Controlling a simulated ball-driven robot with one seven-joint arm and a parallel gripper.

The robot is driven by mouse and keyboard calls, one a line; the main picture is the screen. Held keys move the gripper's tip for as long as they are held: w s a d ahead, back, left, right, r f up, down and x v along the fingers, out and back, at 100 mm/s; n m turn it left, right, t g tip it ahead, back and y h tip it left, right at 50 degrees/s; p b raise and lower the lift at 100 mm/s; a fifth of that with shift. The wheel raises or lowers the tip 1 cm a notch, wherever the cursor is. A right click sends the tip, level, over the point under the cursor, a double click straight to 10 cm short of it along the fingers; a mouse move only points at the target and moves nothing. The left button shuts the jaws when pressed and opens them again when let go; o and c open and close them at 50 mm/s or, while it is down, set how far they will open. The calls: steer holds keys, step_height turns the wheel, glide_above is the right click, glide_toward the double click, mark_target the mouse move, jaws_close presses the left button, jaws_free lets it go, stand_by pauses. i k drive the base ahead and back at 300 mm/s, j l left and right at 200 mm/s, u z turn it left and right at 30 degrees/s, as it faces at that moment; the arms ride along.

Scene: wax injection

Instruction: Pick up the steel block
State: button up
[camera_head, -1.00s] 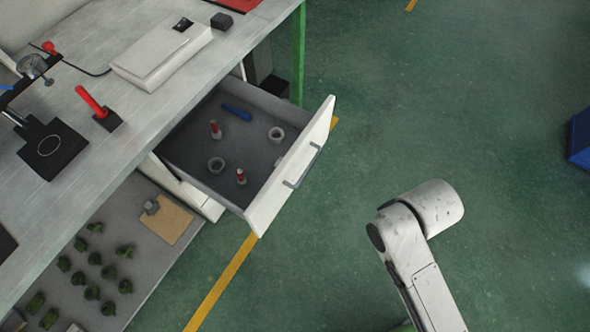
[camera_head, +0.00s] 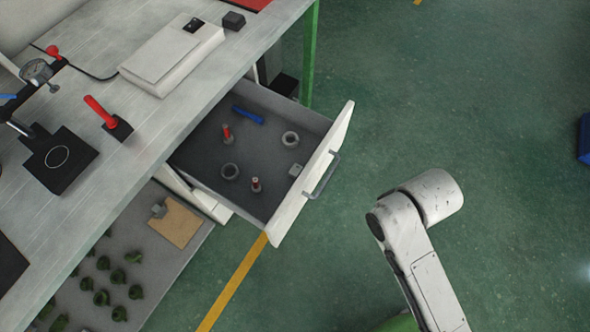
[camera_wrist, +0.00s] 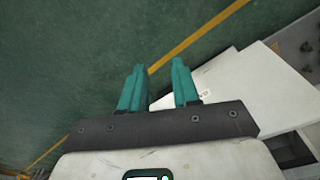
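A small light grey block (camera_head: 296,170) lies in the open drawer (camera_head: 212,187), close to the inside of its front panel. Another small grey block (camera_head: 159,210) sits on a tan board on the lower shelf. I cannot tell from the frames which of the two is the steel block. My gripper (camera_wrist: 158,68) shows in the wrist view with its two teal fingers apart and nothing between them. It is over the green floor near a white panel, away from both blocks. The gripper is outside the head view.
The drawer also holds two grey rings, two red-topped pieces and a blue piece (camera_head: 248,115). The bench top (camera_head: 165,115) carries a white scale (camera_head: 165,62), a gauge stand and a dark block (camera_head: 234,20). Several green pieces lie on the lower shelf.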

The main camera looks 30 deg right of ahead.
mark_target(296, 168)
steer(key=i+j+u, duration=0.1)
steer(key=u, duration=0.35)
steer(key=i+j+u, duration=0.15)
steer(key=u, duration=0.25)
steer(key=i+u, duration=0.1)
steer(key=u, duration=0.35)
steer(key=i+u, duration=0.15)
steer(key=u, duration=0.3)
steer(key=i+j+z, duration=0.1)
steer(key=i, duration=0.15)
steer(key=i+z, duration=0.1)
steer(key=z, duration=0.35)
steer(key=i+z, duration=0.15)
steer(key=z, duration=0.35)
steer(key=i+j+z, duration=0.1)
steer(key=z, duration=0.35)
